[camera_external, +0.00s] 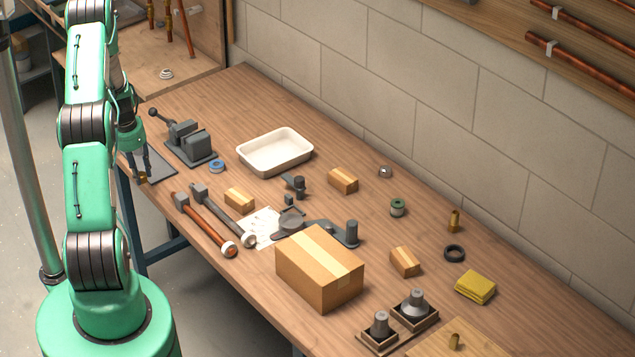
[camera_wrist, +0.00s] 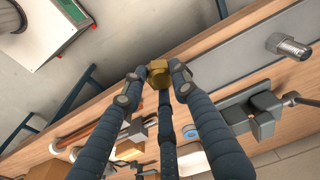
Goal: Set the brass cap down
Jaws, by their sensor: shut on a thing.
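The brass cap (camera_wrist: 158,70) is between the fingertips of my gripper (camera_wrist: 157,84) in the wrist view. The blue-grey fingers are closed around it. In the external view, my gripper (camera_external: 143,173) hangs low at the left edge of the wooden workbench (camera_external: 225,95), with the small brass cap (camera_external: 141,178) at its tips. A dark grey flat mat or tray (camera_external: 163,168) lies on the bench edge right beside and behind the fingers. I cannot tell whether the cap touches it or hangs just above it.
A grey vise (camera_external: 190,143) stands close to the right of my gripper, with a blue tape roll (camera_external: 217,166) by it. A white tray (camera_external: 275,152) and two hammers (camera_external: 207,222) lie further along. The bench edge drops off at the left.

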